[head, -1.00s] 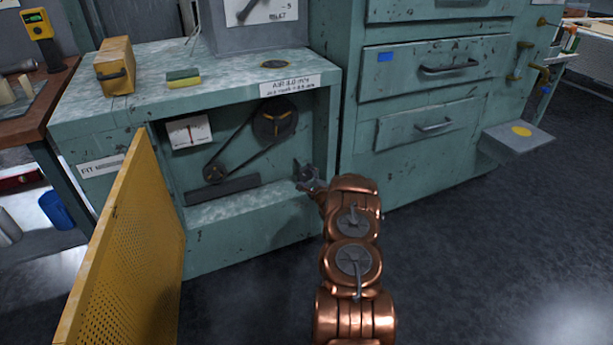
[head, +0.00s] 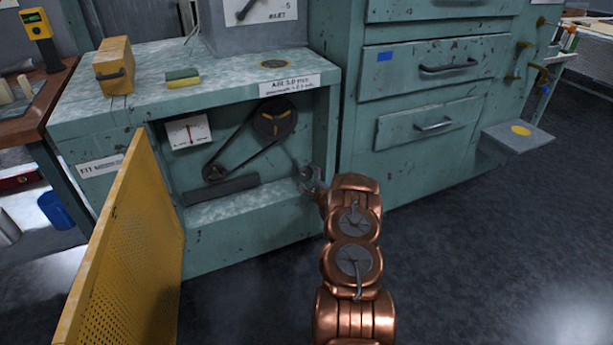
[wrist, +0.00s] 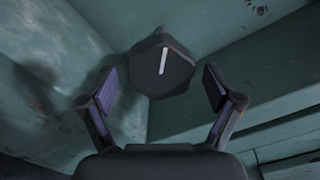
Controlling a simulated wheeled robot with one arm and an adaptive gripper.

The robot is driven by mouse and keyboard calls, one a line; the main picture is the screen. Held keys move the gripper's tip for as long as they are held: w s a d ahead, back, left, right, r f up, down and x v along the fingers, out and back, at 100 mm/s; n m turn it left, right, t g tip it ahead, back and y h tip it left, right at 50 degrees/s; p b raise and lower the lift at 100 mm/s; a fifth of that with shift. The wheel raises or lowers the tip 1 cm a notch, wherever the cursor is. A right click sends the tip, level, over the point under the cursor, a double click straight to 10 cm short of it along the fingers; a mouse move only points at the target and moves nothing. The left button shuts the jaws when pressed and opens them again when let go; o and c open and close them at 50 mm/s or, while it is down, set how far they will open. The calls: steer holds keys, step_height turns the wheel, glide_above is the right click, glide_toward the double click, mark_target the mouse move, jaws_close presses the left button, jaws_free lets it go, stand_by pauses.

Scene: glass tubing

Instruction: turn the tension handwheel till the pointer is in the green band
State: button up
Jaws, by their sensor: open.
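The tension handwheel (wrist: 162,68) is a dark, faceted knob with a white line on its face, seen in the wrist view. My gripper (wrist: 159,88) is open, with one finger on each side of the knob and gaps showing between. In the head view my gripper (head: 312,178) is at the right end of the open cabinet bay; I cannot make out the handwheel there. The white gauge (head: 187,132) hangs at the bay's upper left. Its reddish pointer stands near upright; the green band is too small to make out.
A belt (head: 243,148) runs between a large upper pulley (head: 275,120) and a small lower one (head: 213,172). A yellow perforated door (head: 130,235) stands open at the left. Drawers (head: 430,125) stand to the right. The floor in front is free.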

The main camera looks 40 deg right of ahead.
steer(key=v, duration=1.1)
stand_by(0.3)
